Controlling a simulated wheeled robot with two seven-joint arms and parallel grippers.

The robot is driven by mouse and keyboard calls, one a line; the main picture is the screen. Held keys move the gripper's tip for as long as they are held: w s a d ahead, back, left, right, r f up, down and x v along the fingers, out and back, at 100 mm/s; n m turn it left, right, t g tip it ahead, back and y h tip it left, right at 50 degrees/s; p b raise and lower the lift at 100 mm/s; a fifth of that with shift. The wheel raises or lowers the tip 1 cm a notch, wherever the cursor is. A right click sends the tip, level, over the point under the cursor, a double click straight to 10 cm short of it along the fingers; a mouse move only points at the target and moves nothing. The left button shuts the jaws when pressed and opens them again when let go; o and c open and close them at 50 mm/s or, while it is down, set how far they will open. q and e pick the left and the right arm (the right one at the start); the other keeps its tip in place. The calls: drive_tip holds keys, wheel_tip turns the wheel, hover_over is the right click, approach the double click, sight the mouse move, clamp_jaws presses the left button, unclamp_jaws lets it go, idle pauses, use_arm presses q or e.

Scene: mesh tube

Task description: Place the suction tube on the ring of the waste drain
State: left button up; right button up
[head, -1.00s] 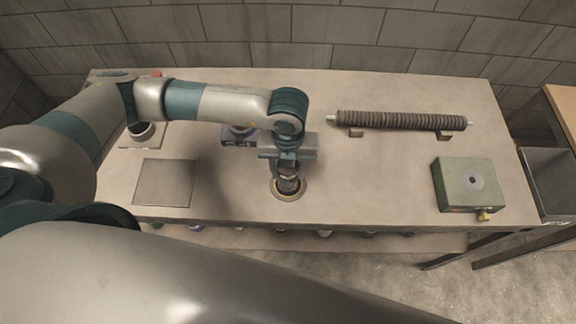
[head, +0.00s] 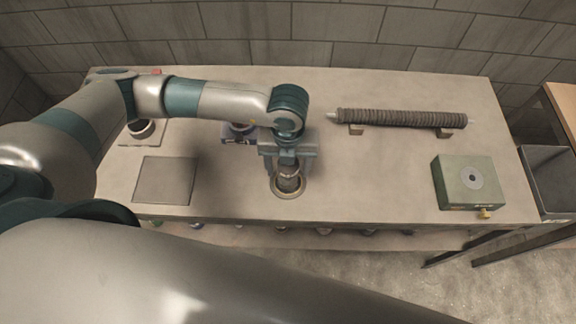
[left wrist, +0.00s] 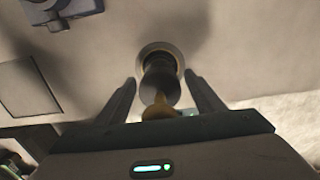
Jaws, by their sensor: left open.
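The suction tube (head: 289,183), a short dark cylinder, stands at the round waste drain ring (head: 276,191) near the table's front edge. In the left wrist view the dark tube (left wrist: 160,78) rises from within the pale drain ring (left wrist: 143,50), with a yellowish end towards the camera. My left gripper (head: 288,165) is above the ring, around the upper part of the tube. Its fingers (left wrist: 160,82) are open, one on each side of the tube, with gaps visible. The tube's lower end inside the ring is hidden. My right gripper is not in view.
A ribbed roll (head: 400,119) lies on two supports at the back right. A green box (head: 452,188) with a round top fitting stands at the right. A flat square plate (head: 165,181) and a dark cup (head: 141,128) are at the left. The middle right table is clear.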

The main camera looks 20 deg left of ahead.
use_arm(q)
wheel_tip(320, 180, up, 11)
drive_tip(key=b, duration=0.3)
drive_tip(key=shift+w+b, duration=0.1)
drive_tip(key=shift+b, duration=0.3)
drive_tip(key=shift+r, duration=0.4)
idle(0.7)
idle(1.0)
